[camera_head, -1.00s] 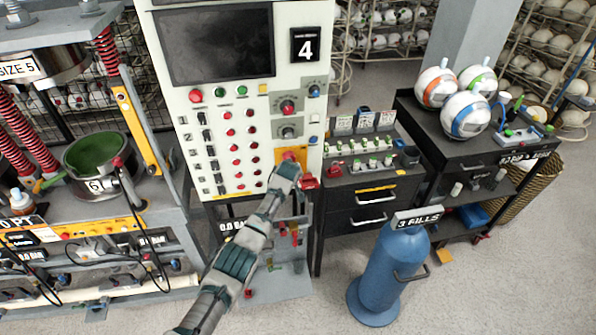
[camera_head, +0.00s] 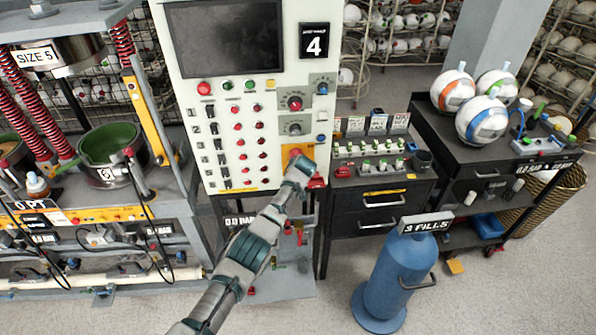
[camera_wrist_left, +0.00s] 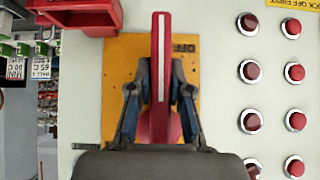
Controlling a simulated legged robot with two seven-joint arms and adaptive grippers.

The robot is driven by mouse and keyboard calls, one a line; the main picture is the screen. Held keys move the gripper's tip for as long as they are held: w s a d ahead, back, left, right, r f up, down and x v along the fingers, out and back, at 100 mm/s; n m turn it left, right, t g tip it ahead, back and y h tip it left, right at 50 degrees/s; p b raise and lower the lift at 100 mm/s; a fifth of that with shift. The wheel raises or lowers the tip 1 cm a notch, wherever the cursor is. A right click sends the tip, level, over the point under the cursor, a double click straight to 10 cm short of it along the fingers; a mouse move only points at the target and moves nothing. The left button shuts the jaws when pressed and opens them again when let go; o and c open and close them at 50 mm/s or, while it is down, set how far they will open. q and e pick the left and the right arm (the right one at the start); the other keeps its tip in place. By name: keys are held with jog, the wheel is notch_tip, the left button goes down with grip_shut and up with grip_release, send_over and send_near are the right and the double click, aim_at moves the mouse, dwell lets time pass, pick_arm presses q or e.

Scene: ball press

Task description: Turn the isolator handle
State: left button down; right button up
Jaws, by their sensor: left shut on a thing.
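The isolator handle (camera_wrist_left: 161,60) is a red bar with a pale stripe, on a yellow plate (camera_wrist_left: 123,50) marked OFF. In the left wrist view it runs up and down the picture. My left gripper (camera_wrist_left: 160,92) has one finger on each side of the handle and is shut on it. In the head view my left gripper (camera_head: 301,172) is at the yellow plate, low on the right of the white control panel (camera_head: 218,90), and hides most of the handle. My right gripper is not in view.
A red box (camera_head: 317,179) sticks out beside the plate. Rows of red buttons (camera_wrist_left: 251,71) lie on the handle's other side. A blue cylinder (camera_head: 396,275) stands on the floor at right. A black bench with balls (camera_head: 482,120) is farther right, and a press (camera_head: 110,145) is at left.

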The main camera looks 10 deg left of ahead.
pick_arm(q)
jog(key=shift+r, duration=0.1)
jog(key=c, duration=1.1)
grip_release()
jog(key=shift+w, duration=0.15)
jog(key=v, duration=1.1)
jog(key=shift+s+d+r, duration=0.15)
jog(key=shift+s+d, duration=0.05)
jog(key=shift+s, duration=0.1)
